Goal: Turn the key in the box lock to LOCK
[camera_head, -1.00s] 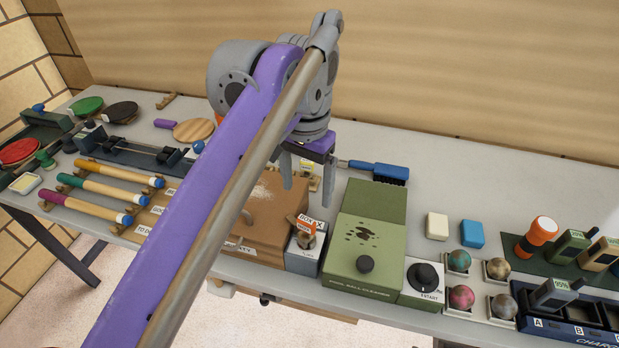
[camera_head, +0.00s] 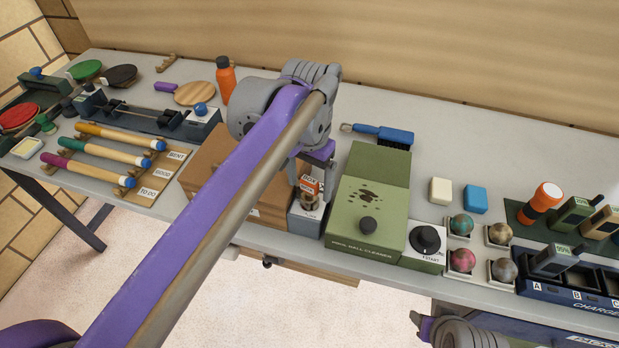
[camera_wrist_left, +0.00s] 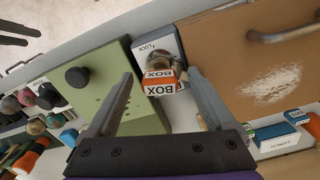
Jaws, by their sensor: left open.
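The box lock (camera_head: 303,222) is a small grey block at the table's front edge, between the wooden box and the green ball cleaner. Its key (camera_wrist_left: 159,62) carries an orange and white BOX tag (camera_wrist_left: 161,84). The tag also shows in the head view (camera_head: 309,186). My left gripper (camera_wrist_left: 160,73) is open; its fingers stand on either side of the key and tag in the wrist view, with gaps on both sides. In the head view the left gripper (camera_head: 305,176) hangs just above and behind the lock. The key's exact angle is hard to read.
The wooden box (camera_head: 203,168) stands left of the lock, partly behind my left arm. The green ball cleaner (camera_head: 365,232) with its black knob stands close on the right. A blue brush (camera_head: 384,134) lies behind. Part of my right arm shows at the bottom right.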

